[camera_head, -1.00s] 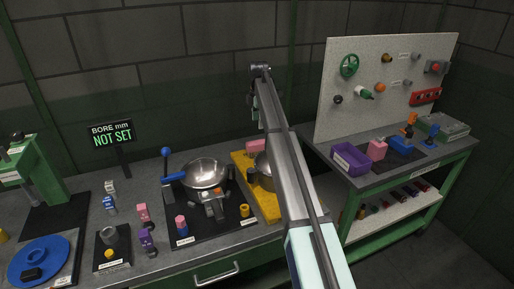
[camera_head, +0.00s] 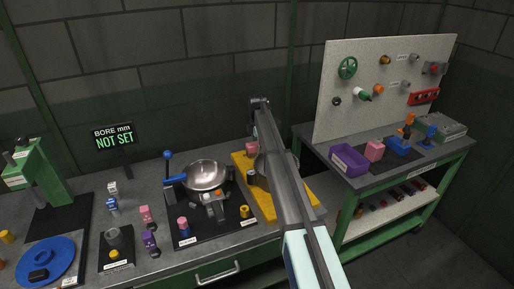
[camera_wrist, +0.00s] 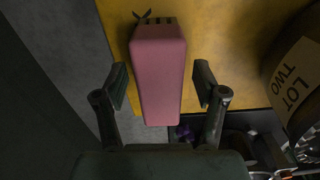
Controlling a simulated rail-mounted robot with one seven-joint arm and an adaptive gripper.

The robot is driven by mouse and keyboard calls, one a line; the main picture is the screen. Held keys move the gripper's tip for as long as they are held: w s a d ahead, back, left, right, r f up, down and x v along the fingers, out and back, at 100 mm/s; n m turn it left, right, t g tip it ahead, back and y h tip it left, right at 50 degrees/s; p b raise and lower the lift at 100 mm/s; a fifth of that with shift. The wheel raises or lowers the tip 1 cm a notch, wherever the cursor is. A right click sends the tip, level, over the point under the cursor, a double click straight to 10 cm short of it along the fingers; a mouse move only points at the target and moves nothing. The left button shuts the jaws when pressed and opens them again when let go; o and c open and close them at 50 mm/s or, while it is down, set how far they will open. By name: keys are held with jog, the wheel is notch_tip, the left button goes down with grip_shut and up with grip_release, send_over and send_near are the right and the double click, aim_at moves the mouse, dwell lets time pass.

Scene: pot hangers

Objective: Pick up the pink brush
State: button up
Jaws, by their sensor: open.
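The pink brush (camera_wrist: 159,75) lies on a yellow board, with its long pink body between my gripper's fingers in the wrist view. Dark bristles show at its far end. Its pink end also shows in the head view (camera_head: 251,147), beside my arm. My gripper (camera_wrist: 161,86) is open, with one finger on each side of the brush and a gap on both sides. I cannot tell how far the fingers are above the board. In the head view my arm hides the gripper.
A container labelled "LOT TWO" (camera_wrist: 295,80) stands on the yellow board (camera_head: 272,208), close to the right finger. A metal bowl (camera_head: 205,175) with a blue lever stands left of the board. A purple bin (camera_head: 348,159) is on the right bench.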

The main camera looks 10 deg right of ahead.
jog(key=shift+f, duration=0.95)
jog(key=c, duration=1.3)
jog(key=shift+r, duration=0.1)
notch_tip(320, 180, up, 20)
jog(key=b, duration=0.4)
